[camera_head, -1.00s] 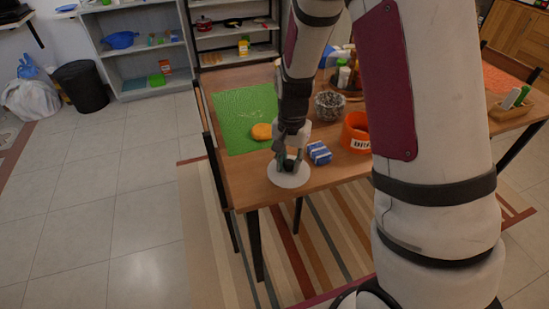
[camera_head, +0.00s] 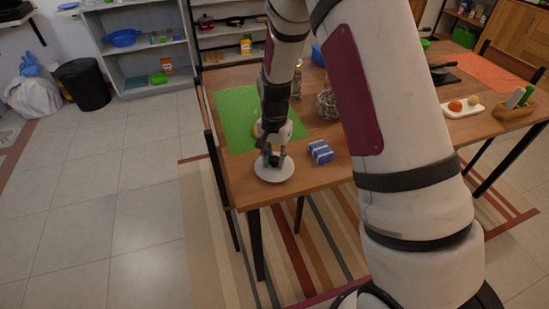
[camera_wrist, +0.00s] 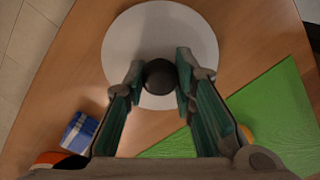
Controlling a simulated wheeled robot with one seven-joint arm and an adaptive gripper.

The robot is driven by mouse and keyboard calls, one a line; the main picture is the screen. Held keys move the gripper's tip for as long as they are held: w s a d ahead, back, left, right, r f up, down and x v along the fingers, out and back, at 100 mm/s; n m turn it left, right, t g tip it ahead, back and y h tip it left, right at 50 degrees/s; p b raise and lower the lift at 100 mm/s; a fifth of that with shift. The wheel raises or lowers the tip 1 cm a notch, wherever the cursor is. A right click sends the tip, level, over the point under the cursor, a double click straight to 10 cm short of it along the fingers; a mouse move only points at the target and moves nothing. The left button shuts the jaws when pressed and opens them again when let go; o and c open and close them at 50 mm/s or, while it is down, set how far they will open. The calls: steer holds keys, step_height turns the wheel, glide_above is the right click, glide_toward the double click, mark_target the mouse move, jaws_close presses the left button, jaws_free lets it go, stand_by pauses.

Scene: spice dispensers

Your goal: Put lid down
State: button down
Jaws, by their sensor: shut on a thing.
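The lid is a white round disc (camera_head: 274,173) with a dark round knob. In the head view it is at the near left corner of the wooden table, low at the tabletop; I cannot tell whether it touches. In the wrist view the lid (camera_wrist: 160,25) lies ahead of the fingers and its black knob (camera_wrist: 160,78) is between them. My gripper (camera_head: 272,158) points down and is shut on the knob; its two teal-lined fingers also show in the wrist view (camera_wrist: 160,85). The fingers hide part of the lid's middle.
A blue and white box (camera_head: 320,152) stands right of the lid. A green mat (camera_head: 232,108) lies behind it, with an orange thing partly hidden by my gripper. A wire-like bowl (camera_head: 326,104) is farther back. The table's front edge is close to the lid.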

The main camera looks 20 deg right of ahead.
mark_target(274, 158)
steer(key=shift+f, duration=0.15)
steer(key=c, duration=1.3)
jaws_free()
steer(key=shift+c, duration=0.2)
steer(key=s+r+n, duration=0.1)
steer(key=s+r, duration=0.2)
steer(key=r, duration=0.7)
steer(key=s+r+n, duration=0.1)
steer(key=s+r, duration=0.1)
steer(key=r, duration=0.8)
steer(key=s+r+n+t, duration=0.1)
steer(key=s+r+n, duration=0.2)
steer(key=s, duration=1)
steer(key=s+r+n+t, duration=0.1)
steer(key=s+r+n, duration=0.3)
steer(key=s, duration=1)
steer(key=shift+s+d+r+t+p, duration=0.2)
steer(key=shift+d+r+t+p, duration=0.2)
steer(key=shift+r, duration=0.35)
